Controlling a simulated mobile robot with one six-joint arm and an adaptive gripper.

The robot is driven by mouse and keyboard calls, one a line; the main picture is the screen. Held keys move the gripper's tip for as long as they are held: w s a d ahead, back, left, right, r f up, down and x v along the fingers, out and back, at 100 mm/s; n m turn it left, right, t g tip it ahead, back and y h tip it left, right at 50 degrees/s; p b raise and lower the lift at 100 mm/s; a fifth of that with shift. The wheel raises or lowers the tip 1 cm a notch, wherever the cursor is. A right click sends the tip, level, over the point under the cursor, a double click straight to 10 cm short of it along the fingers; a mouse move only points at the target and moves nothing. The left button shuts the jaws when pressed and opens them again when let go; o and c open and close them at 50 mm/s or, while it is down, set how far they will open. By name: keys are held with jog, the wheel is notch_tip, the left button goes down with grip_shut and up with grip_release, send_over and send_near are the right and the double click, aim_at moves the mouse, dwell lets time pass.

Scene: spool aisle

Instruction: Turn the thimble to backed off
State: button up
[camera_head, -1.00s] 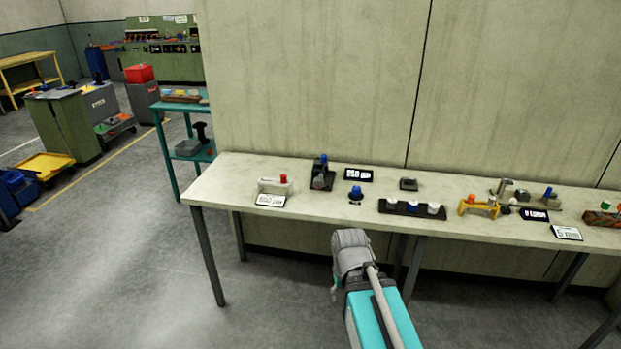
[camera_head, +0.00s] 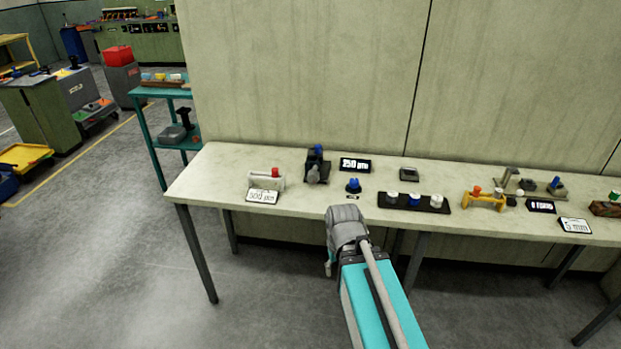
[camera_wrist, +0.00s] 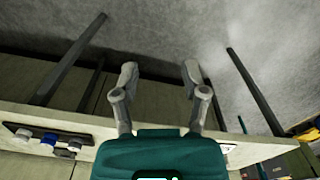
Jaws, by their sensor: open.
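I cannot tell for certain which fixture bears the thimble. Candidates on the bench (camera_head: 225,160) are the yellow frame with a red knob (camera_head: 484,200), the pale block with a red knob (camera_head: 265,180) and the dark stand with a blue top (camera_head: 317,165). My gripper is open and empty in the wrist view (camera_wrist: 160,75), its two fingers apart, over no fixture. In the head view it is mostly hidden by my arm, in front of the bench's front edge.
A small blue knob (camera_head: 353,186) stands near the front edge. A dark strip with white and blue knobs (camera_head: 413,202) is beside it and also shows in the wrist view (camera_wrist: 45,141). Open floor (camera_head: 120,270) lies left of the bench.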

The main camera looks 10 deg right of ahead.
jog(key=o, duration=0.3)
jog(key=shift+o, duration=1.1)
jog(key=shift+w+a+f, duration=0.15)
jog(key=shift+w, duration=0.1)
jog(key=shift+o, duration=0.3)
jog(key=w+a+f+m+t+y+b, duration=0.2)
jog(key=w+a+m+t+y+b, duration=0.2)
jog(key=w+a, duration=0.3)
jog(key=w+m+t+b, duration=0.1)
jog(key=w, duration=0.3)
jog(key=shift+w+a+f+b, duration=0.15)
jog(key=shift+w+b, duration=0.15)
jog(key=shift+b, duration=0.05)
jog(key=w+a+r+m+t+y+b, duration=0.1)
jog(key=w+a+r+m+t+b, duration=0.1)
jog(key=w+m+t+b, duration=0.25)
jog(key=w+a+r+m+t+y+b, duration=0.1)
jog(key=w+a+m+t+b, duration=0.15)
jog(key=w+m, duration=0.35)
jog(key=w+d+f+m+t+h+b, duration=0.1)
jog(key=w+d+m+h+b, duration=0.3)
jog(key=m, duration=0.8)
jog(key=w+d+f+m+t+h+b, duration=0.1)
jog(key=w+d+m+t+h+b, duration=0.3)
jog(key=m, duration=0.9)
jog(key=w+h, duration=0.1)
jog(key=h, duration=0.2)
jog(key=shift+f+h, duration=0.3)
